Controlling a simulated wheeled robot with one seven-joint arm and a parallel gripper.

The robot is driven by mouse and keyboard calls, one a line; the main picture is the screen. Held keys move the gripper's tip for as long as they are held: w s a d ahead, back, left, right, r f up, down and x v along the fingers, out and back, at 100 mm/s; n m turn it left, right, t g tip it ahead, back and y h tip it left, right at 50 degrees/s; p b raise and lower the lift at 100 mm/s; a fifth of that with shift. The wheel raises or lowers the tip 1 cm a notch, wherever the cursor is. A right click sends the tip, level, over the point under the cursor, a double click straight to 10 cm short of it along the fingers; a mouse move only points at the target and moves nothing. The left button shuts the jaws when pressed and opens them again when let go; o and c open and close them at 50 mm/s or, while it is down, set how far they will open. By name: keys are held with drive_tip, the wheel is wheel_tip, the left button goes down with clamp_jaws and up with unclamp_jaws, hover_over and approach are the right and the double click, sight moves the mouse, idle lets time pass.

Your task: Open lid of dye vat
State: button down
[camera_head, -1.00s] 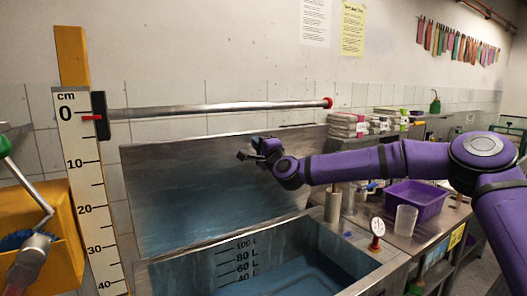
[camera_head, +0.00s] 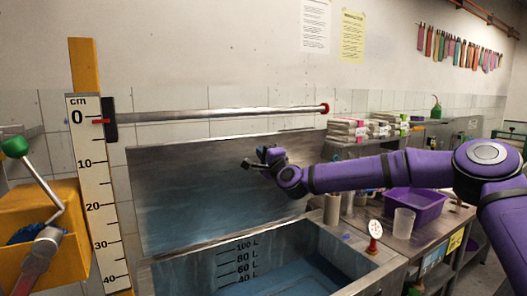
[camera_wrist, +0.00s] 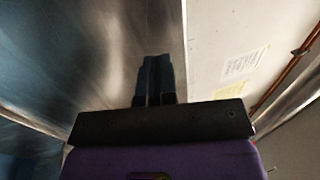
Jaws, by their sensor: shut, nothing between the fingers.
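The dye vat (camera_head: 375,268) is a steel tank with blue liquid and a litre scale on its inner back wall. Its lid (camera_head: 190,200) is a broad steel panel standing raised, nearly upright, behind the vat opening. My gripper (camera_head: 251,163) is shut and empty in front of the lid's upper right part. In the wrist view my gripper (camera_wrist: 154,85) shows its two fingers together before the lid's shiny surface (camera_wrist: 95,50). Whether the fingertips touch the lid cannot be told.
A steel bar (camera_head: 220,113) with a red end runs above the lid, beside a centimetre scale (camera_head: 95,200) at left. A yellow box with a crank (camera_head: 70,255) stands far left. A purple tray (camera_head: 418,207) and a clear cup (camera_head: 403,223) stand on the right bench.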

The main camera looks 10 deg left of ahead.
drive_tip(key=s+d+f+n+g+h, duration=0.2)
drive_tip(key=s+d+f+n+g, duration=0.3)
drive_tip(key=s, duration=0.4)
drive_tip(key=s+d+f+n+g+h, duration=0.2)
drive_tip(key=s+d+f+n+g, duration=0.25)
drive_tip(key=s, duration=0.45)
drive_tip(key=s+d+r+n+h, duration=0.1)
drive_tip(key=s+d+r+h, duration=0.3)
drive_tip(key=s+d, duration=0.45)
drive_tip(key=s+d+r+n+h, duration=0.2)
drive_tip(key=s+d+r+h, duration=0.3)
drive_tip(key=d, duration=0.7)
drive_tip(key=s+d+m+g, duration=0.1)
drive_tip(key=s+d, duration=0.4)
drive_tip(key=s, duration=0.5)
drive_tip(key=s+d+g, duration=0.1)
drive_tip(key=s+d, duration=0.5)
drive_tip(key=s, duration=0.4)
drive_tip(key=shift+s+r+m+y, duration=0.3)
drive_tip(key=shift+r+m, duration=0.05)
drive_tip(key=shift+r, duration=0.05)
